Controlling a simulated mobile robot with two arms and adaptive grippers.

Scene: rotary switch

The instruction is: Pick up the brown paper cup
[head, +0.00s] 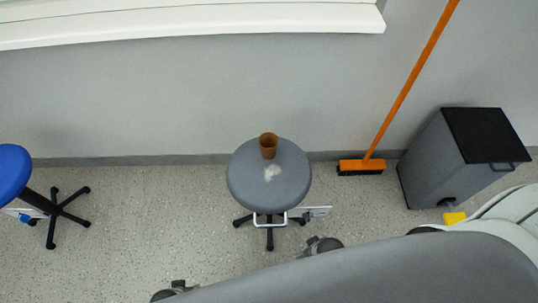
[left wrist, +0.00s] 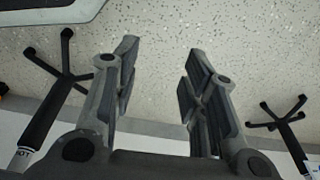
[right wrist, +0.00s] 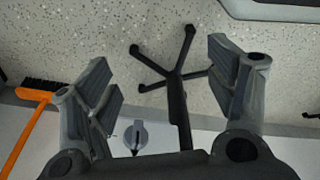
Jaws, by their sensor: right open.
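The brown paper cup (head: 268,147) stands upright on the round grey seat of a stool (head: 245,188) in the middle of the head view. A pale mark lies on the seat in front of it. My left gripper (left wrist: 158,75) is open, with nothing between its fingers in the left wrist view. My right gripper (right wrist: 165,90) is open and holds nothing; a black stool base (right wrist: 178,75) shows beyond its fingers. Neither wrist view shows the cup. In the head view only small dark parts, perhaps of my arms, show at the bottom, apart from the cup.
An orange broom (head: 408,85) leans on the wall right of the stool, beside a grey bin with a black lid (head: 480,134). A blue stool (head: 12,170) stands at left. A large grey surface (head: 400,272) fills the lower right. Speckled floor (head: 150,210) is free between the stools.

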